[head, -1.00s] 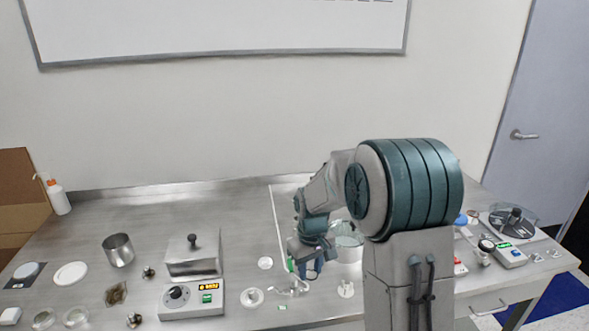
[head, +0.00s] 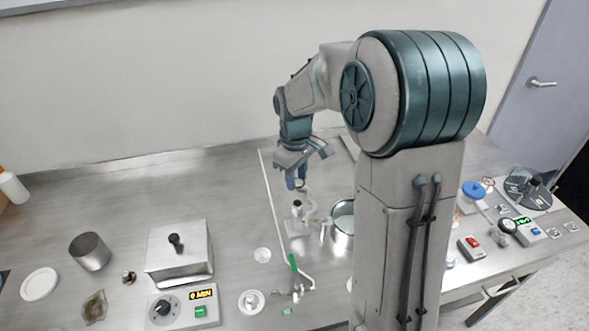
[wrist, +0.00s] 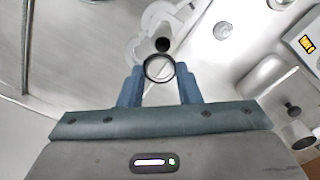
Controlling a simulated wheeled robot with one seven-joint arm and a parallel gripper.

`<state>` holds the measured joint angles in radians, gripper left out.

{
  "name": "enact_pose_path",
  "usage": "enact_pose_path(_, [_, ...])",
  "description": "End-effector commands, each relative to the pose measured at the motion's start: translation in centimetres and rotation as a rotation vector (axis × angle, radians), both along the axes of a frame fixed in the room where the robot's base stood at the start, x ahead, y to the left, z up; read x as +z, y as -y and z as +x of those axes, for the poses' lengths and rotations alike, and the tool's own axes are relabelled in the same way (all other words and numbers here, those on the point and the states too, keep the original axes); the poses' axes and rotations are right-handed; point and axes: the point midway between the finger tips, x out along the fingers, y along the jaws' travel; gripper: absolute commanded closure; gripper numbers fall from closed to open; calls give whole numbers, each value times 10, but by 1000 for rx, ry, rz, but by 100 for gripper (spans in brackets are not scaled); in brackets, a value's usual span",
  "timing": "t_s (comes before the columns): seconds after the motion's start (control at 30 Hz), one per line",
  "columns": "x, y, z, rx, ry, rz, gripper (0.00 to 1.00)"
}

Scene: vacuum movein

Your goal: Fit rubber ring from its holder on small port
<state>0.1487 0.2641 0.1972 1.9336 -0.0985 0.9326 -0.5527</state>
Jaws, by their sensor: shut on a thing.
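My gripper (head: 297,184) is over the back middle of the bench, above a pale fitting (head: 298,212) on a white base. In the wrist view, the blue fingers (wrist: 160,88) are shut on a thin dark rubber ring (wrist: 159,68), held at their tips. Just beyond the ring, a dark round opening or tip (wrist: 162,44) shows on the white fitting. It looks like the small port, but I cannot be sure. The ring appears apart from or only just overlapping it; contact cannot be told. I cannot tell which item is the ring's holder.
A metal pot (head: 342,228) stands right of the fitting. A green-handled valve (head: 295,264) and a white disc with a peg (head: 251,302) lie nearer. A lidded metal box (head: 180,254) and a timer unit (head: 183,308) stand left. The bench behind them is clear.

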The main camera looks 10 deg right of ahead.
Motion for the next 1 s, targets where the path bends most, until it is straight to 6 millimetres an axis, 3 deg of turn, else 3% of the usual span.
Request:
enact_pose_path(0.6, [-55,-2,0,4,-1,1,89])
enact_pose_path(1.0, [-60,-2,0,3,-1,1,89])
